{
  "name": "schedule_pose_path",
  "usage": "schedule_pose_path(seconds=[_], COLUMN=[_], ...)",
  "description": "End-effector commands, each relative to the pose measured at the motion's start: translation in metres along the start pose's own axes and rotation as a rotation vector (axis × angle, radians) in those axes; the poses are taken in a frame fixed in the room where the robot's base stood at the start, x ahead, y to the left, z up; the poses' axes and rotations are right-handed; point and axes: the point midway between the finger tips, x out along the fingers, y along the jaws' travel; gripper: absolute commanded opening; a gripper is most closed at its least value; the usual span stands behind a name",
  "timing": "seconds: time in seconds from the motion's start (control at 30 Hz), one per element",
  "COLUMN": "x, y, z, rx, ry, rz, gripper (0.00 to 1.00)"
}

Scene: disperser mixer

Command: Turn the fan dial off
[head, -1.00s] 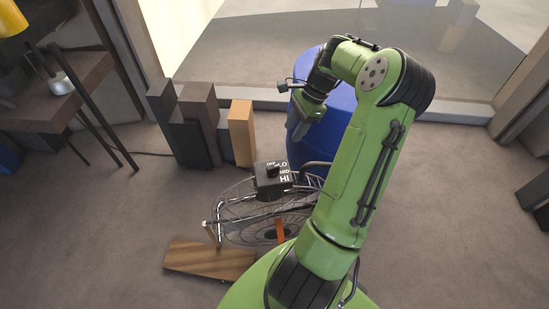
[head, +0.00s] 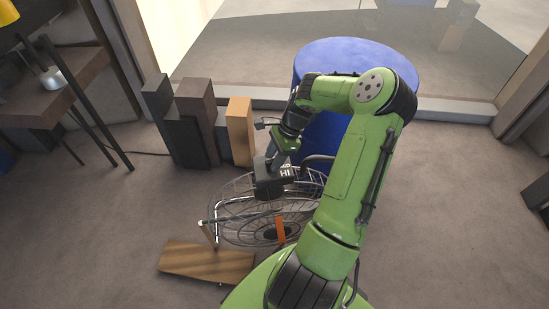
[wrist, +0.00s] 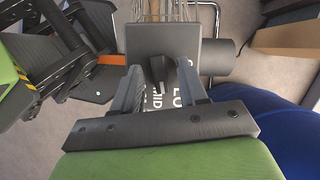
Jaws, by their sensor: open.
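The fan (head: 240,215) has a round wire cage and stands on the floor. Its dark control box (head: 270,189) sits at the top of the cage, with white "HI" lettering showing. In the wrist view the box (wrist: 185,38) is straight ahead, with white letters on its face, partly hidden by my gripper. The dark dial (wrist: 158,68) projects from the box between my fingertips. My gripper (wrist: 157,76) is open, with one finger on each side of the dial; I cannot tell whether they touch it. In the head view my gripper (head: 274,160) is right above the box and hides the dial.
A blue cylinder (head: 340,55) stands behind my arm. Dark and tan upright blocks (head: 240,130) stand behind the fan. A wooden board (head: 205,262) lies in front of it. A dark table (head: 50,95) is at the left. Floor at far right is mostly clear.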

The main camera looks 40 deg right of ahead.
Motion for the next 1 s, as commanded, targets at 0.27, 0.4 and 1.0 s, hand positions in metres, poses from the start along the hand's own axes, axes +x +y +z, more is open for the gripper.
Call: schedule_pose_path(seconds=[0.27,0.4,1.0], x=[-0.0008,-0.0009,-0.0041], y=[0.0000,0.0000,-0.0017], z=[0.0001,0.0000,0.0017], rx=[0.000,0.000,-0.188], ry=[0.000,0.000,0.002], rz=[0.000,0.000,0.080], gripper=[0.12,0.00,0.00])
